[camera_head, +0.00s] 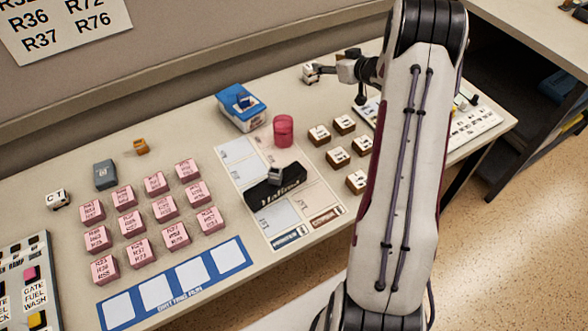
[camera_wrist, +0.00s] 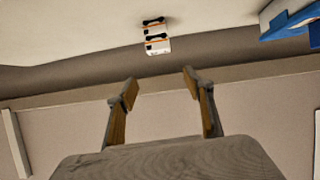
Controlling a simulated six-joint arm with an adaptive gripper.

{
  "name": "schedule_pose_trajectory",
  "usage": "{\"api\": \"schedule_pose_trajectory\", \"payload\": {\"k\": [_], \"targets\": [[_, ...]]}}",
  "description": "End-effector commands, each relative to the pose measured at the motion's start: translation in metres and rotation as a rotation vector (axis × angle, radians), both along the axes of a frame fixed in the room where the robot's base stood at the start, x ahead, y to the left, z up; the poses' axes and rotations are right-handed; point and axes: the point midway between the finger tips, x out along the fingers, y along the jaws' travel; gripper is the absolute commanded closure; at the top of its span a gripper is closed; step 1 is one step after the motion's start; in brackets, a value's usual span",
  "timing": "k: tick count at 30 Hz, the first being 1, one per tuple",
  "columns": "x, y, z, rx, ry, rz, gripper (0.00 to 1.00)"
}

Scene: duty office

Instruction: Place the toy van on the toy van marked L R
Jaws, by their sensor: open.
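A small white toy van (camera_head: 310,73) stands at the back of the desk beside my gripper (camera_head: 326,69) in the head view. Its marking is not readable. Another white toy van (camera_head: 59,199), with letters that look like C T, stands at the far left. In the wrist view my gripper (camera_wrist: 157,88) is open, with nothing between its fingers. Beyond the fingertips and apart from them is a white thing with orange and black bands (camera_wrist: 157,47); I cannot tell whether it is one van or two together. I cannot read L R anywhere.
A blue box (camera_head: 240,108), a pink cup (camera_head: 283,130) and a black holder (camera_head: 275,188) stand mid-desk. Several pink blocks (camera_head: 134,225) fill the left, with a grey block (camera_head: 104,175) and an orange piece (camera_head: 140,146) behind. Several brown-sided blocks (camera_head: 338,157) stand near my arm.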

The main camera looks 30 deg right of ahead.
Motion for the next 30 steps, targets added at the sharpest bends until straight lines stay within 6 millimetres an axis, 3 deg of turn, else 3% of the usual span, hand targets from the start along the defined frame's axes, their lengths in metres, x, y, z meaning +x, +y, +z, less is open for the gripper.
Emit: {"api": "schedule_pose_trajectory", "payload": {"k": [7, 14, 23, 30], "targets": [[0.003, 0.018, 0.056, -0.075, 0.018, -0.064, 0.48], [-0.006, 0.041, 0.105, -0.129, 0.046, -0.131, 0.48], [-0.033, 0.078, 0.158, -0.170, 0.093, -0.204, 0.48], [-0.067, 0.113, 0.190, -0.181, 0.140, -0.248, 0.48]]}}
